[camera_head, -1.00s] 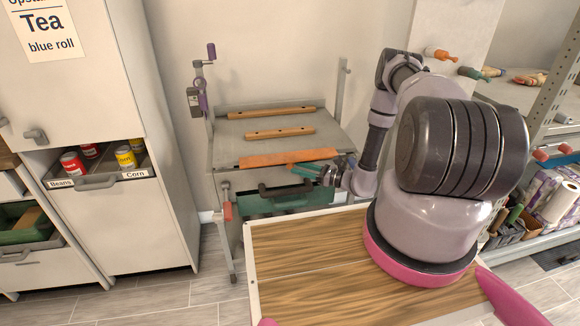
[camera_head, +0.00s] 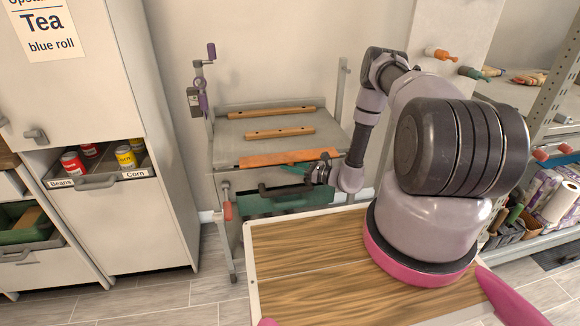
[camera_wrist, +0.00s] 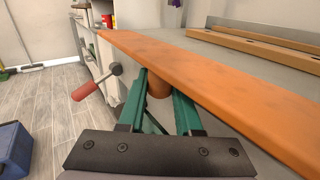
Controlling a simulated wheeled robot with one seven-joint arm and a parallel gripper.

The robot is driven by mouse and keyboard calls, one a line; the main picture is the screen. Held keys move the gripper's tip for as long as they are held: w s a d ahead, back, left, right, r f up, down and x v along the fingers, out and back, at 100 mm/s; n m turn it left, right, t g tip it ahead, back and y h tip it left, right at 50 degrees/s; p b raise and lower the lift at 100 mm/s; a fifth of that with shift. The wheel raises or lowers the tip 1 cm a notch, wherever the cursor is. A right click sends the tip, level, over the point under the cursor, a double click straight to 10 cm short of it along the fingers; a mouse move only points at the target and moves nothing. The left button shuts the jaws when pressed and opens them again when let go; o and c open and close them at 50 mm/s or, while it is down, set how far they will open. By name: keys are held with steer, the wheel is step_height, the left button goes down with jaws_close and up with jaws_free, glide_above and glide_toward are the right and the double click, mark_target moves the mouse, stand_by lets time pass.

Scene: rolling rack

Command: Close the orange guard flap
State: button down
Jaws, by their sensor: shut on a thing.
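The orange guard flap (camera_head: 275,159) is a long bar along the front edge of the grey rolling rack's top (camera_head: 225,140). In the wrist view the flap (camera_wrist: 215,82) runs diagonally from upper left to lower right, its broad orange face showing. A rounded orange-brown knob (camera_wrist: 158,86) sits at the flap's near edge, between the green fingertips. My gripper (camera_wrist: 158,92) is shut on this knob. In the head view my gripper (camera_head: 308,170) is at the flap's right half, just below its edge, and partly hidden by my wrist.
Two wooden bars (camera_head: 280,134) lie on the rack's top behind the flap. A red-handled crank (camera_wrist: 95,82) sticks out left of my gripper. A dark handle and green drawer (camera_head: 290,202) are below the flap. A blue bin (camera_wrist: 14,150) stands on the floor.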

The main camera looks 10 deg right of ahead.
mark_target(290, 158)
steer(key=shift+r, duration=0.1)
steer(key=shift+s+r+m+g+h, duration=0.2)
steer(key=shift+r+m+g+h, duration=0.45)
steer(key=shift+m, duration=0.55)
steer(key=r+m+g, duration=0.1)
steer(key=r+m+g+h, duration=0.1)
steer(key=shift+w+m+g+h, duration=0.15)
steer(key=shift+m+g+h, duration=0.1)
steer(key=shift+m+g, duration=0.15)
steer(key=m+g, duration=0.1)
steer(key=w+r+m+g, duration=0.1)
steer(key=shift+d+r+g+h, duration=0.1)
steer(key=shift+r+g+h, duration=0.2)
steer(key=shift+g, duration=0.05)
steer(key=w+m+g, duration=0.1)
steer(key=r+m+g, duration=0.1)
steer(key=m+g, duration=0.1)
steer(key=shift+w+r, duration=0.15)
steer(key=shift+w, duration=0.2)
steer(key=shift+g, duration=0.3)
steer(key=c, duration=0.9)
jaws_free()
steer(key=shift+o, duration=0.2)
